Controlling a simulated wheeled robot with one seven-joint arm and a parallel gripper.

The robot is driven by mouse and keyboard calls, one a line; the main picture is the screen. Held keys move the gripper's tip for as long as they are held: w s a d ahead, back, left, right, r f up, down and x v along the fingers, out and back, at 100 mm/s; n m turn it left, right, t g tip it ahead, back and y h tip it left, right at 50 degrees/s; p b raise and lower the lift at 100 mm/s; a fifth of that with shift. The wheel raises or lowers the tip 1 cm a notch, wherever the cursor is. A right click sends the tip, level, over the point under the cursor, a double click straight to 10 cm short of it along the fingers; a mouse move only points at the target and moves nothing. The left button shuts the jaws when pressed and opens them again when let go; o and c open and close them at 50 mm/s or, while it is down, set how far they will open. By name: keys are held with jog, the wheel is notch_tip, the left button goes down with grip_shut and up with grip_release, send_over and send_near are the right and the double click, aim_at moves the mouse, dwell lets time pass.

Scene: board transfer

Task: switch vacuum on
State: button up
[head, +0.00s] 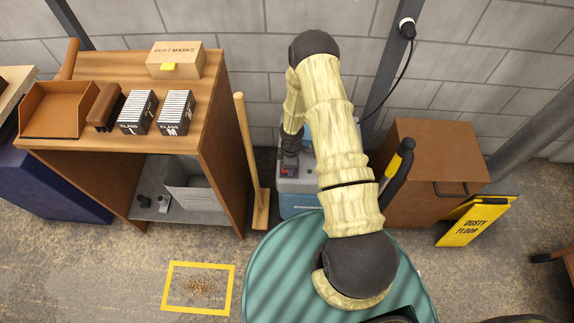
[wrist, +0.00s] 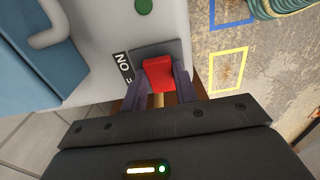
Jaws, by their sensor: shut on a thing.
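The vacuum (head: 297,188) is a pale grey-blue box standing on the floor by the back wall, partly hidden behind my arm. In the wrist view its pale body (wrist: 95,20) shows a dark switch plate with a red switch (wrist: 158,72) on it. The word ON is readable beside the switch; another label is mostly hidden. My gripper (wrist: 160,84) has one finger on each side of the red switch and is shut on it. In the head view my gripper (head: 289,168) reaches down at the vacuum's top left. A green round spot (wrist: 143,6) shows on the body.
A wooden bench (head: 225,120) with boxes stands at the left, with a wooden stick (head: 247,150) beside it. A brown cabinet (head: 425,150) and a yellow floor sign (head: 475,222) are at the right. A yellow floor frame (head: 199,264) surrounds brown debris. A cable hangs on the wall.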

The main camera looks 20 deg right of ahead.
jog(key=shift+w+d+t+y+p, duration=0.1)
jog(key=shift+d+t+y+p, duration=0.45)
jog(key=shift+y, duration=0.65)
jog(key=shift+d+f+y+p, duration=0.1)
jog(key=shift+d+y+p, duration=0.1)
jog(key=shift+y+p, duration=0.45)
jog(key=shift+y, duration=0.25)
jog(key=o, duration=1)
jog(key=shift+f, duration=0.1)
jog(key=shift+a, duration=0.1)
jog(key=v, duration=0.5)
jog(key=p+v, duration=0.1)
jog(key=v, duration=1.1)
jog(key=shift+s+r+p, duration=0.2)
jog(key=shift+s+p, duration=0.15)
jog(key=shift+s, duration=0.05)
